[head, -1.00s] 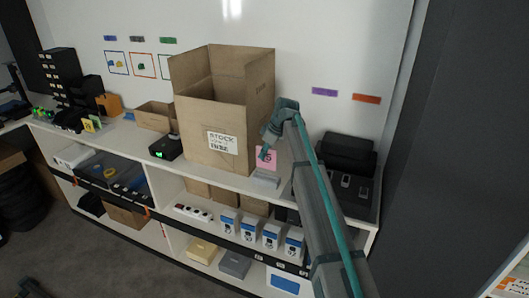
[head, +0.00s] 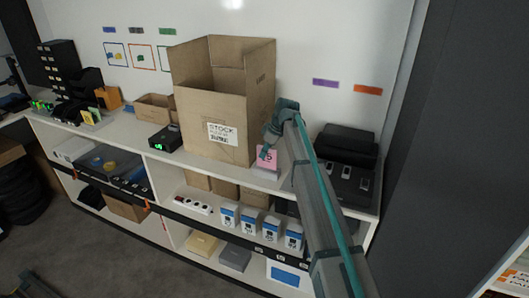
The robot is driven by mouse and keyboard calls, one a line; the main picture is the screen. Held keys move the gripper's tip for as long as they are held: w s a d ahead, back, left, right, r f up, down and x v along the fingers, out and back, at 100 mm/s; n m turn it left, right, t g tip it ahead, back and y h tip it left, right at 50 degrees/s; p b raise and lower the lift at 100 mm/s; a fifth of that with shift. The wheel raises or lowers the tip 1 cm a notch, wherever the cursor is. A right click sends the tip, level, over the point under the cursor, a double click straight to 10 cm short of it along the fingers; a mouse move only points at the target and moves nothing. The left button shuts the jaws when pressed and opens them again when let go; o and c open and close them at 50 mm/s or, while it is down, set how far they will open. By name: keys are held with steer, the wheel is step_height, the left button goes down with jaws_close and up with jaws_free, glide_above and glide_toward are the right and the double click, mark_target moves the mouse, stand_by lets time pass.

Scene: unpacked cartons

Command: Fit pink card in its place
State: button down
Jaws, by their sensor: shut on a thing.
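The pink card (head: 267,157) stands near the front edge of the counter, right of the big open carton. It bears a dark mark that is too small to read. A small light grey block (head: 263,172) is directly below the card; I cannot tell whether the card touches it or sits in it. My gripper (head: 267,149) is at the card's top edge, shut on it, with the arm reaching in from the lower right. The fingertips are small and partly hidden by the arm.
The tall open carton (head: 213,110) stands close left of my gripper. A black case (head: 345,150) stands right of my arm. A small black device (head: 165,139) with a green display is left of the carton. Blue-white boxes (head: 248,220) line the shelf below. Yellow cards (head: 92,116) stand far left.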

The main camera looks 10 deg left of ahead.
steer(key=shift+f, duration=0.65)
steer(key=shift+f+b, duration=0.35)
steer(key=shift+f, duration=0.55)
steer(key=c, duration=1.2)
jaws_free()
steer(key=shift+o, duration=0.2)
steer(key=shift+r, duration=0.15)
steer(key=v, duration=1.1)
steer(key=shift+d+r, duration=0.15)
steer(key=shift+r, duration=0.25)
